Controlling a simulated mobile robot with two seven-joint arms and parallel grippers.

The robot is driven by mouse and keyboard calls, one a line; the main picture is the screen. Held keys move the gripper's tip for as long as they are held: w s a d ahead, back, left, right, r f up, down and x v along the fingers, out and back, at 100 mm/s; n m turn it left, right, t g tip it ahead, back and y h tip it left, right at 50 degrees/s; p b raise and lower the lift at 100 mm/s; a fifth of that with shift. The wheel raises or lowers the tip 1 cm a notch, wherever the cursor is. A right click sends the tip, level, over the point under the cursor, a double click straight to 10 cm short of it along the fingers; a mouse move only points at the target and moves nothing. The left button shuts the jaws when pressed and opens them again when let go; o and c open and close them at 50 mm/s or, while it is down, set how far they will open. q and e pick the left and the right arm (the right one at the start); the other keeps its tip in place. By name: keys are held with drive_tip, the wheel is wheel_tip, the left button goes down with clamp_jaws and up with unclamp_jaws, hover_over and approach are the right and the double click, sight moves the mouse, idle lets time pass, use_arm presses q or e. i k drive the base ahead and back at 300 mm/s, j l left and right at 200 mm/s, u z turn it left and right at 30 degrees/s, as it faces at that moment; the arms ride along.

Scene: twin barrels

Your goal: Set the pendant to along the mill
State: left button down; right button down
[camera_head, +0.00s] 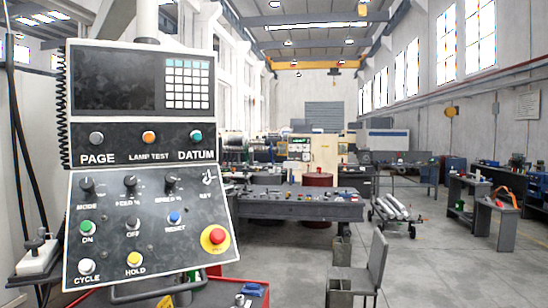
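The pendant (148,165) fills the left of the head view and faces me, tilted slightly. It hangs below a pale vertical post (147,20). Its upper part has a dark screen (115,80) and a white keypad (187,84). Below are labelled buttons, black knobs and a red stop button (217,236) on a yellow ring. A dark bar handle (160,291) runs along its bottom edge. I cannot tell which machine is the mill; the pendant hides much behind it. Neither of my grippers is in view.
A red cabinet (225,294) with small items stands below the pendant. A grey chair (370,265) stands right of it. A long dark bench (290,205) and a red barrel (317,181) are behind. A low cart with metal bars (393,211) stands right of centre.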

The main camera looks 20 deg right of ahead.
sight(121, 92)
drive_tip(key=i+l+z, duration=0.15)
drive_tip(key=z, duration=0.3)
drive_tip(key=i+l+z, duration=0.1)
drive_tip(key=z, duration=0.35)
drive_tip(key=i+z, duration=0.2)
drive_tip(key=z, duration=0.25)
drive_tip(key=i, duration=3.25)
drive_tip(key=i+l+u, duration=0.1)
drive_tip(key=i+u, duration=0.4)
drive_tip(key=i+l+u, duration=0.2)
drive_tip(key=u, duration=0.3)
drive_tip(key=i+u, duration=0.1)
drive_tip(key=u, duration=1.65)
